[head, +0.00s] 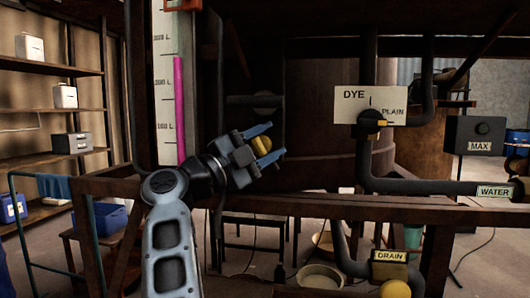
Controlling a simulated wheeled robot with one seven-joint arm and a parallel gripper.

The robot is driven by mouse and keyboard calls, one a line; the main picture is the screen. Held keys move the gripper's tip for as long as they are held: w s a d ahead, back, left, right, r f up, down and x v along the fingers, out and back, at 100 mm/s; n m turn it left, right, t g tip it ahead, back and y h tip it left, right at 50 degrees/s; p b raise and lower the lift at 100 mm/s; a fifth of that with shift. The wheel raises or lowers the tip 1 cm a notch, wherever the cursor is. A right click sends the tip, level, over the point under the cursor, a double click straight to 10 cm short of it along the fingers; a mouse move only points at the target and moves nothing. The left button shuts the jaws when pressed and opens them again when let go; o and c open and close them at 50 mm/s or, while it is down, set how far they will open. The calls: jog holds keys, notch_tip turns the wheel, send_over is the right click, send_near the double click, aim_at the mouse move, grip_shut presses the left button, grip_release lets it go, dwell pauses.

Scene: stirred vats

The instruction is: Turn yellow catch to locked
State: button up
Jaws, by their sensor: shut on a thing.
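The fingers point right and slightly upward.
WATER (494,191) and DRAIN (388,256) labels sit on pipes. A brown rail (330,205) crosses below my gripper. A scale with a pink column (179,110) stands left.

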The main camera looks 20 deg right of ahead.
jog(key=m+g+y+b, duration=0.1)
jog(key=m, duration=0.1)
jog(key=f+m+g+y+b, duration=0.1)
jog(key=m+y, duration=0.1)
jog(key=m, duration=0.1)
jog(key=shift+d+y, duration=0.1)
jog(key=shift+y, duration=0.2)
jog(key=shift+s, duration=0.1)
dwell(0.3)
jog(key=o, duration=1)
jog(key=shift+c, duration=0.2)
jog(key=shift+r, duration=0.1)
